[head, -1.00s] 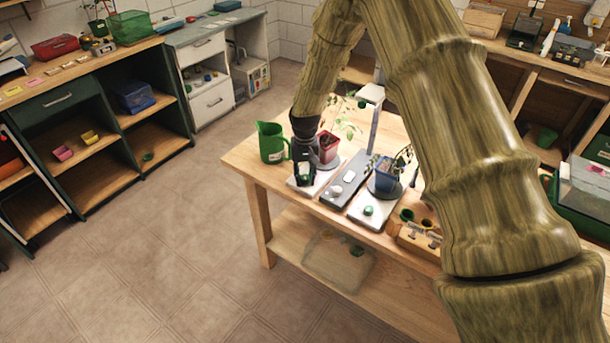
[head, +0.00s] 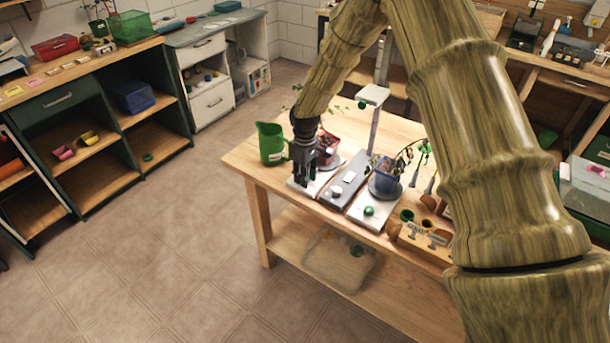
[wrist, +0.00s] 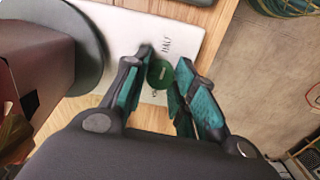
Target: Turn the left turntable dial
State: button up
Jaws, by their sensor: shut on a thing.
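The left turntable has a white base (head: 316,186) on the wooden table, with a red pot (head: 327,151) on its round plate. The base also shows in the wrist view (wrist: 196,28), beside the dark plate (wrist: 92,72) and the reddish pot (wrist: 35,45). The green dial (wrist: 160,73) sits on this base, with small lettering next to it. My gripper (wrist: 165,66) is shut on the dial, one finger on each side. In the head view my gripper (head: 304,180) points down at the base's front end and hides the dial.
A green jug (head: 271,144) stands close left of my gripper. A grey unit with a white knob (head: 336,191) is to the right. Beyond it is another white turntable with a green dial (head: 369,211) and a blue pot (head: 384,178). A wooden holder (head: 424,240) stands farther right.

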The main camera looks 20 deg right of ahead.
jog(key=shift+n, duration=0.4)
jog(key=o, duration=1.1)
jog(key=shift+c, duration=0.2)
jog(key=shift+r, duration=0.1)
notch_tip(320, 180, up, 12)
